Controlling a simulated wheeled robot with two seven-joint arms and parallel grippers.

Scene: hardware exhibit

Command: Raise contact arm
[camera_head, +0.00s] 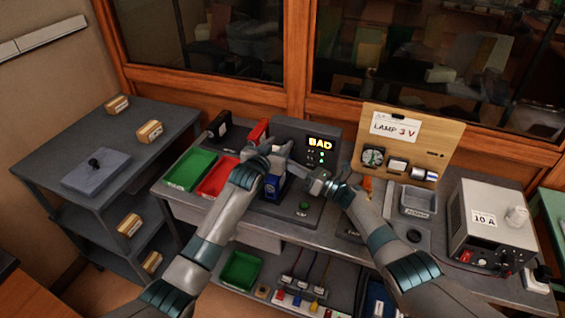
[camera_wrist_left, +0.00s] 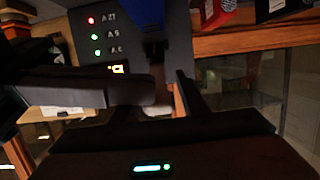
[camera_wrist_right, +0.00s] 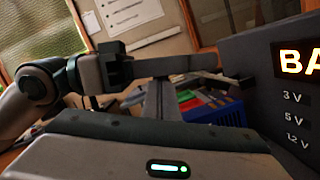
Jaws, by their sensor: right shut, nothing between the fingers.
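The tester (camera_head: 290,132) has a dark upright panel with a lit "BAD" display and small lamps. A blue battery-like block (camera_head: 271,188) stands in front of it, partly hidden by my left gripper. My left gripper (camera_head: 287,158) is above and beside this block, close to the panel. In the left wrist view its fingers (camera_wrist_left: 168,92) are apart, with a pale rounded piece (camera_wrist_left: 157,104) showing between or behind them. I cannot tell whether they touch it. My right gripper (camera_head: 316,183) is shut and empty right of the block. The contact arm is not clearly distinguishable behind my grippers.
Green (camera_head: 190,170) and red (camera_head: 218,176) trays lie on the bench at left. A wooden "LAMP 3 V" board (camera_head: 440,135) and a "10 A" power unit (camera_head: 492,225) stand at right. A grey shelf cart (camera_head: 60,135) with small boxes stands far left.

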